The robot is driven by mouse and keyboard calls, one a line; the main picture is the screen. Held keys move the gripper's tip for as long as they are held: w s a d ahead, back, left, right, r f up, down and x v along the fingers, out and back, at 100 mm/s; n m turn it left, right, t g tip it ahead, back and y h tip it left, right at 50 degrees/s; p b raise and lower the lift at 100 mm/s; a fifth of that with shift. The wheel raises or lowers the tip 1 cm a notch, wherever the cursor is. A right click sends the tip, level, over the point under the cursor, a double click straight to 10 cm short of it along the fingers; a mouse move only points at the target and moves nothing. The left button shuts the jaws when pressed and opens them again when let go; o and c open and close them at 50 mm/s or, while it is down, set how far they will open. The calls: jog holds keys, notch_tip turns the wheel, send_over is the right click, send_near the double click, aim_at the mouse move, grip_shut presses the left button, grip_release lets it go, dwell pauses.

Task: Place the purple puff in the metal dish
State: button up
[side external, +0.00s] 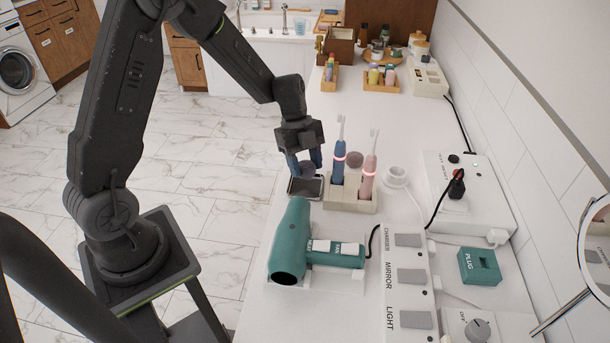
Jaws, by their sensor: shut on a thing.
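My gripper (306,163) points down with its blue fingers shut on the purple puff (307,170), a small dull-purple round thing. The fingers partly hide the puff.
A cream holder (346,205) with a blue toothbrush (338,165) and a pink toothbrush (368,172) stands close right of the dish. A teal hair dryer (298,235) lies in front. Switches (408,275) line the right. Bottles and trays stand farther back; the counter between is clear.

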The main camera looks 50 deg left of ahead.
aim_at(305, 186)
jog(key=shift+f, duration=1.95)
jog(key=shift+f, duration=0.15)
jog(key=o, duration=0.6)
jog(key=s+v, duration=0.1)
jog(key=v, duration=1.1)
jog(key=shift+s+d+r+n+t+y, duration=0.9)
jog(key=shift+s+d+r+n, duration=0.95)
jog(key=shift+s+n, duration=1.35)
jog(key=shift+s+d+r+n+t+y, duration=0.55)
jog(key=shift+s+d+r+n+t, duration=0.75)
jog(key=shift+s+r+n, duration=1.5)
jog(key=shift+s+d+r+n+t+y, duration=0.85)
jog(key=shift+s+d+r+n, duration=0.85)
jog(key=shift+s+n, duration=1.9)
